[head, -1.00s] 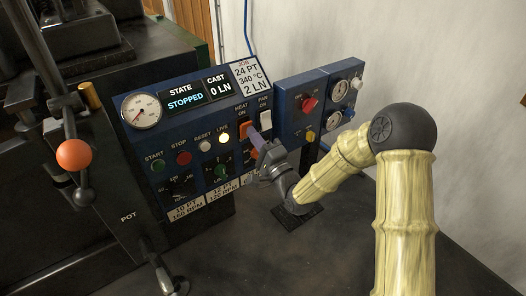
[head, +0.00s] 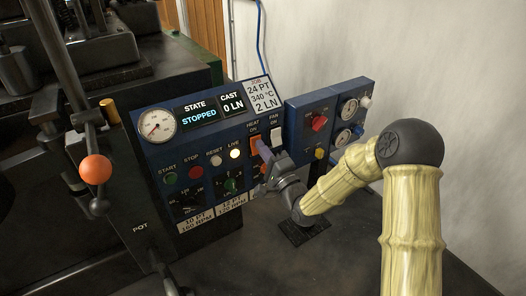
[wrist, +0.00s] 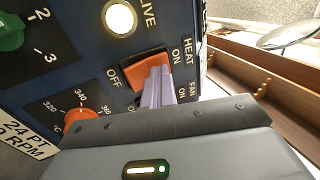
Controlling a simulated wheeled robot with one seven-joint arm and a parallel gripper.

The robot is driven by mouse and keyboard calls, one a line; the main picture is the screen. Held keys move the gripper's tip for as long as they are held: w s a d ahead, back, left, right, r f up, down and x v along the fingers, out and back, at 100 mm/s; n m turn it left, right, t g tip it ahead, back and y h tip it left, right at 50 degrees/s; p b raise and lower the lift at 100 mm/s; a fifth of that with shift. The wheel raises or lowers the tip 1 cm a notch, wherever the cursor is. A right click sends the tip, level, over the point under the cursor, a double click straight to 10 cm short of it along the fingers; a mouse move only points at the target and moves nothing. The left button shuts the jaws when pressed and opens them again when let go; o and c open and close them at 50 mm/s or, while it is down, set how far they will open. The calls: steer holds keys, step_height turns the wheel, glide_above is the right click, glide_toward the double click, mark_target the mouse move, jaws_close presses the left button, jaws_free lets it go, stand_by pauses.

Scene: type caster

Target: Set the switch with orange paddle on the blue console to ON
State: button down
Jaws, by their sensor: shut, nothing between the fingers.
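The blue console (head: 190,150) carries a switch with an orange paddle (head: 254,142) under the label HEAT, left of a switch with a white paddle (head: 277,132) labelled FAN. In the wrist view the orange paddle (wrist: 143,64) lies between the words OFF and ON. My gripper (head: 261,145) is shut and empty, with its pale purple fingers at the paddle. In the wrist view the fingertips (wrist: 156,73) overlap the paddle's ON side and hide part of it. I cannot tell for certain whether they touch or which way the paddle is tilted.
Close by are a lit LIVE lamp (head: 235,153), a green knob (head: 231,184) and START and STOP buttons. A smaller blue box with a red knob (head: 319,122) stands to the right. A lever with an orange ball (head: 95,169) stands at left. The display reads STOPPED.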

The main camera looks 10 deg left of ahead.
steer(key=shift+s+d, duration=0.1)
steer(key=s+d+p, duration=0.2)
steer(key=s+d, duration=0.7)
steer(key=d, duration=0.1)
steer(key=shift+s+r+p, duration=0.15)
steer(key=shift+r+p, duration=0.05)
steer(key=shift+p, duration=0.1)
steer(key=shift+d, duration=0.15)
